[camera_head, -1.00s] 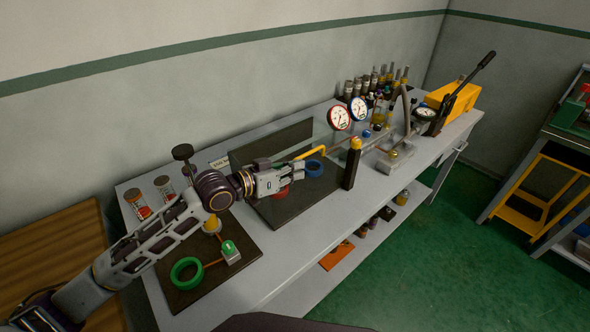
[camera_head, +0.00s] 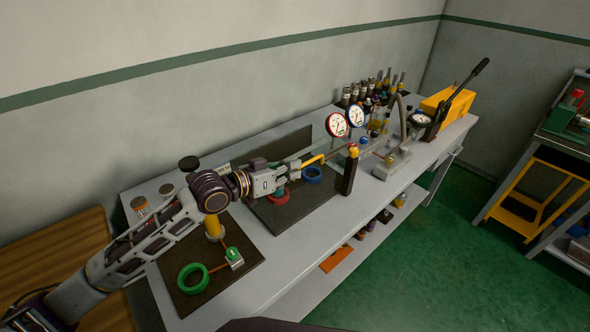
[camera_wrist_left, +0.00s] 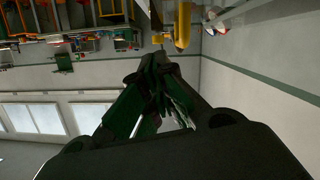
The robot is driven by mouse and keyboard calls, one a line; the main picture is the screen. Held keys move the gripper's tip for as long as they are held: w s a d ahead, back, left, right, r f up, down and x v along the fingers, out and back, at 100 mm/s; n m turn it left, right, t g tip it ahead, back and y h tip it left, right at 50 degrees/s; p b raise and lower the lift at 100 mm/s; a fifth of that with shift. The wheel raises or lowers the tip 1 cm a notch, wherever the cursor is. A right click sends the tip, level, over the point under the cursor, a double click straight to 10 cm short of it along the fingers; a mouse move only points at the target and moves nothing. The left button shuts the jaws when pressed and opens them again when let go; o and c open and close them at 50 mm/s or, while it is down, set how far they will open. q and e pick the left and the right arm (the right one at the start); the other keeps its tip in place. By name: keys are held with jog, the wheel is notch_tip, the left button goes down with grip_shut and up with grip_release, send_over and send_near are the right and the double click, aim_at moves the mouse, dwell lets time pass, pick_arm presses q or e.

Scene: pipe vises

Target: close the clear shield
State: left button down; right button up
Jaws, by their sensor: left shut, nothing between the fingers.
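The clear shield is hard to make out; a faint pane shows behind its yellow handle (camera_head: 313,161) in the head view. The handle joins a thin bar running right toward a black post (camera_head: 349,174) with a yellow top. My left gripper (camera_head: 293,181) is shut and empty, just left of and below the handle. Whether it touches the shield or handle cannot be told. The left wrist view shows the closed fingers (camera_wrist_left: 160,88), with a yellow piece (camera_wrist_left: 183,25) beyond them. My right gripper is not in view.
Below the gripper, a red wheel (camera_head: 279,195) and a blue ring (camera_head: 312,175) sit by the dark plate (camera_head: 290,214). A green ring (camera_head: 192,278) lies on the nearer board. The bench front (camera_head: 300,235) is clear.

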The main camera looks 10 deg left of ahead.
pick_arm(q)
jog(key=b+v, duration=0.1)
jog(key=v, duration=0.7)
jog(key=shift+s, duration=0.4)
dwell(0.4)
dwell(0.5)
